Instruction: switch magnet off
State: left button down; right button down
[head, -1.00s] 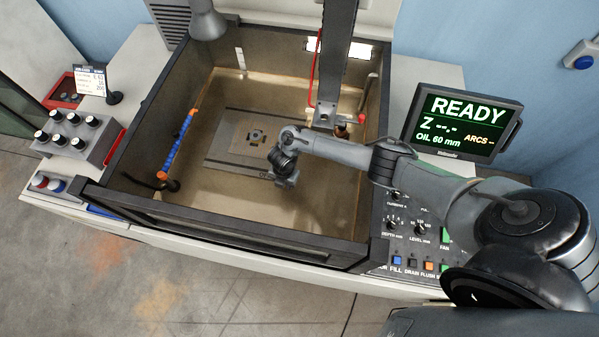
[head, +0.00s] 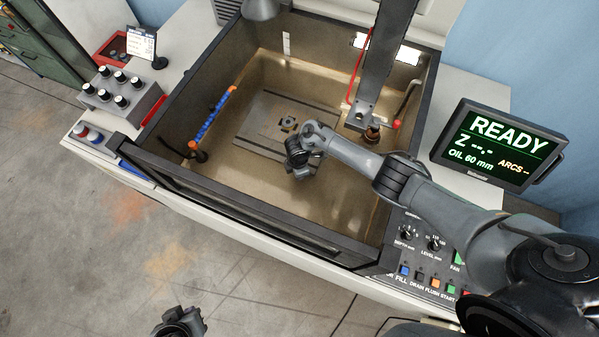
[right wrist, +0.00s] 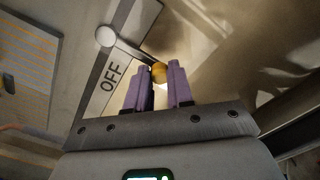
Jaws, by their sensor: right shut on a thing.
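The magnet switch is a thin dark lever with a yellow knob (right wrist: 159,72), pivoting at a pale round hub, in the right wrist view. A white label reading OFF (right wrist: 110,78) lies alongside the lever. My right gripper (right wrist: 158,86), with purple fingers, is shut on the knob at the lever's end. In the head view my right gripper (head: 303,170) is low inside the tank, near its front wall; the lever cannot be made out there. Part of my left arm's end (head: 180,322) shows at the bottom edge; its jaws cannot be made out.
Dark tank walls (head: 250,221) surround my right gripper. A dark column (head: 380,65) stands at the back right, and a blue-orange hose (head: 212,116) at the left. A screen (head: 503,142) reading READY and a button panel (head: 430,262) are on the right.

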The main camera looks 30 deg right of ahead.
dwell(0.3)
jog(key=c, duration=1)
grip_release()
jog(key=shift+w, duration=0.1)
jog(key=shift+r, duration=0.1)
jog(key=shift+r, duration=0.35)
notch_tip(320, 180, up, 10)
jog(key=p, duration=0.2)
jog(key=shift+p, duration=0.4)
